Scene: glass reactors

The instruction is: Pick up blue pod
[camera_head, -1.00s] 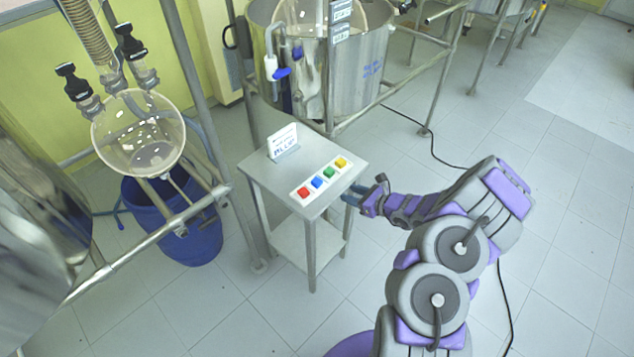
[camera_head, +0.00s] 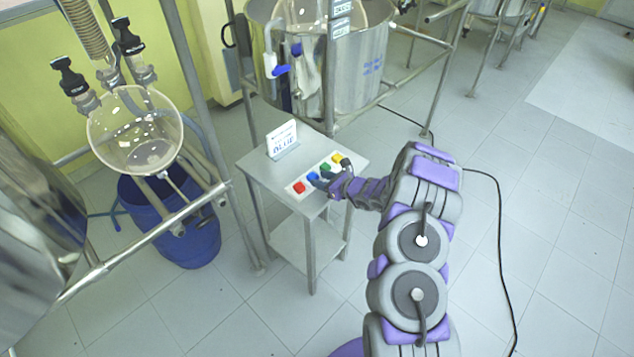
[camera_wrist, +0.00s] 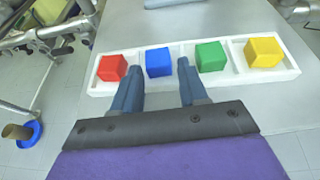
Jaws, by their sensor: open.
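The blue pod (camera_wrist: 158,62) is a small blue cube in the second compartment from the left of a white tray (camera_wrist: 222,72). It also shows in the head view (camera_head: 313,177), partly hidden by my gripper. My gripper (camera_wrist: 158,72) is open and empty. In the wrist view its two fingers point toward the tray, with the blue pod just ahead and between their tips. The left fingertip is near the gap between red and blue, the right near the gap between blue and green. In the head view my gripper (camera_head: 320,179) is over the small table's front right side.
A red cube (camera_wrist: 112,68), a green cube (camera_wrist: 210,56) and a yellow cube (camera_wrist: 263,52) sit in the tray's other compartments. The tray is on a small metal table (camera_head: 262,172) with a white sign (camera_head: 282,140) at its back. Glass and steel reactors stand behind and left.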

